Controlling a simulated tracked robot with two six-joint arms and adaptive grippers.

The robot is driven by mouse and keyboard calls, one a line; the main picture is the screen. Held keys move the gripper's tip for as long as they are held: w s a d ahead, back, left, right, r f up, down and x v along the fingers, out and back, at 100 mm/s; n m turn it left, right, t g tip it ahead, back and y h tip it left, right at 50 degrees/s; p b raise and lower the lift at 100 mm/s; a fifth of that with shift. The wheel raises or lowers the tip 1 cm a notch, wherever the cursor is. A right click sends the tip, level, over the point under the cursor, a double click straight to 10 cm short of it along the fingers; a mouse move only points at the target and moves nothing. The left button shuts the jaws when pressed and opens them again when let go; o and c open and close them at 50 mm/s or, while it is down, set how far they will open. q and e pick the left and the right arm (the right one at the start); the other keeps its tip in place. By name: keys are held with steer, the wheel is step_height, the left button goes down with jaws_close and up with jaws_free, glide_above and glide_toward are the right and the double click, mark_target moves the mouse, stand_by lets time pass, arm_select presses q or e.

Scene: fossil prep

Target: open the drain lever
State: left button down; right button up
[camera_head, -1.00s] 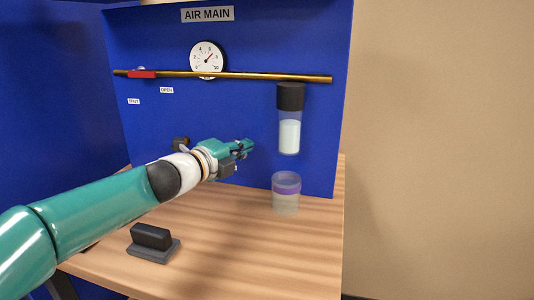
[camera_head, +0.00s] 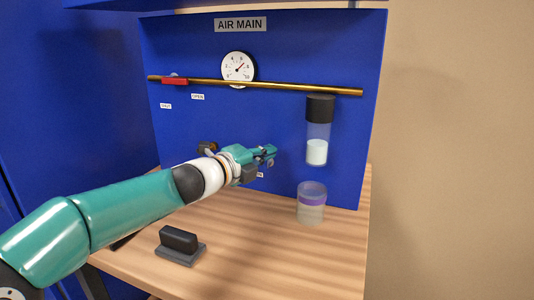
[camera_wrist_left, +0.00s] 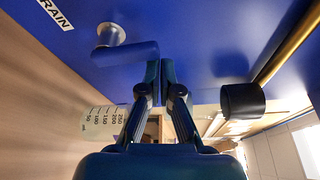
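The drain lever (camera_wrist_left: 128,52) is a blue handle on a round pale hub, on the blue panel beside a DRAIN label (camera_wrist_left: 53,14) in the left wrist view. Its free end meets or lies just beyond my left fingertips (camera_wrist_left: 160,66), which are together; contact is unclear. In the head view my left gripper (camera_head: 265,154) is at the panel, left of the clear bowl (camera_head: 317,150) with a black cap, and hides the lever. The bowl holds pale liquid. A clear cup (camera_head: 311,213) with a purple band stands below it. My right gripper is not in view.
A brass pipe (camera_head: 280,87) with a red handle (camera_head: 175,81) and a gauge (camera_head: 238,68) crosses the panel above. A dark block (camera_head: 178,239) sits on the wooden bench (camera_head: 240,260) in front. The bench right of the block is clear.

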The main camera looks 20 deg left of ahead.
arm_select(q)
steer(key=shift+a+r, duration=0.1)
steer(key=shift+a, duration=0.05)
steer(key=d+b, duration=0.2)
steer(key=d, duration=0.3)
steer(key=v, duration=1)
steer(key=shift+s+a+f, duration=0.25)
steer(key=shift+a+f, duration=0.1)
steer(key=shift+f, duration=0.2)
